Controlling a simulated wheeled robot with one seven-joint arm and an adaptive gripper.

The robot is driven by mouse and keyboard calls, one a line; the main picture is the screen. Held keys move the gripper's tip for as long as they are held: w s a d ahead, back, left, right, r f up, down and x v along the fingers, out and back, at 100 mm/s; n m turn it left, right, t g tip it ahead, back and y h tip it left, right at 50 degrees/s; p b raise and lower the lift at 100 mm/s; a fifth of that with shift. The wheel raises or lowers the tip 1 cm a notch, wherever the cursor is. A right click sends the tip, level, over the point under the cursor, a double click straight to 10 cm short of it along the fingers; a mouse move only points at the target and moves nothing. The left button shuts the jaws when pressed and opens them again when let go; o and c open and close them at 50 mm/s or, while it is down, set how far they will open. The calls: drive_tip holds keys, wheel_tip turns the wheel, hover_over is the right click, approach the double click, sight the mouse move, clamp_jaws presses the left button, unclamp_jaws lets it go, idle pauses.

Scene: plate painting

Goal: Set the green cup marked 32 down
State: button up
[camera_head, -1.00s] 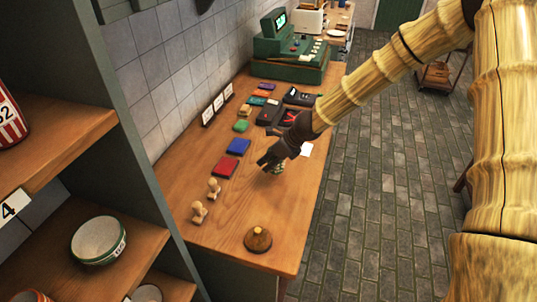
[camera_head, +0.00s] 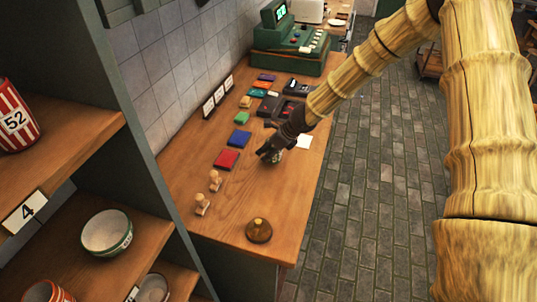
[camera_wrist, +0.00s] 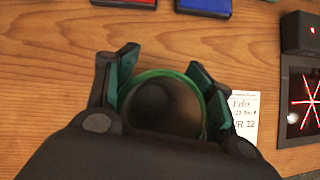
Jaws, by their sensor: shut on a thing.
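My gripper (camera_wrist: 160,85) is shut on the green-rimmed cup (camera_wrist: 158,75), with one finger on each side of its rim. The wrist view looks down into the dark inside of the cup. In the head view, my gripper (camera_head: 273,152) is over the right part of the wooden counter (camera_head: 215,205), and only a small part of the cup (camera_head: 275,158) shows beneath the fingers. I cannot tell whether its base touches the counter. The number on the cup is hidden. A white paper slip (camera_wrist: 243,118) lies right beside the cup, with handwriting that includes 32.
A red pad (camera_head: 226,159) and a blue pad (camera_head: 240,139) lie left of the gripper. Two wooden stamps (camera_head: 208,192) and a brass-topped bell (camera_head: 259,230) stand nearer. A black device (camera_wrist: 300,100) is at the right. A shelf holds a bowl (camera_head: 107,232) and a cup marked 52 (camera_head: 15,118).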

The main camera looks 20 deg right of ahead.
drive_tip(key=shift+f+b, duration=0.65)
drive_tip(key=shift+f, duration=0.4)
drive_tip(key=shift+f, duration=0.2)
drive_tip(key=o, duration=1.2)
drive_tip(key=shift+r, duration=0.1)
drive_tip(key=shift+d+r+p, duration=0.2)
drive_tip(key=shift+r+p, duration=0.1)
drive_tip(key=shift+r, duration=0.2)
drive_tip(key=p+v, duration=0.3)
drive_tip(key=v, duration=0.5)
drive_tip(key=shift+s+r+p, duration=0.2)
drive_tip(key=shift+r+p, duration=0.1)
drive_tip(key=shift+p, duration=0.05)
drive_tip(key=shift+v, duration=1.3)
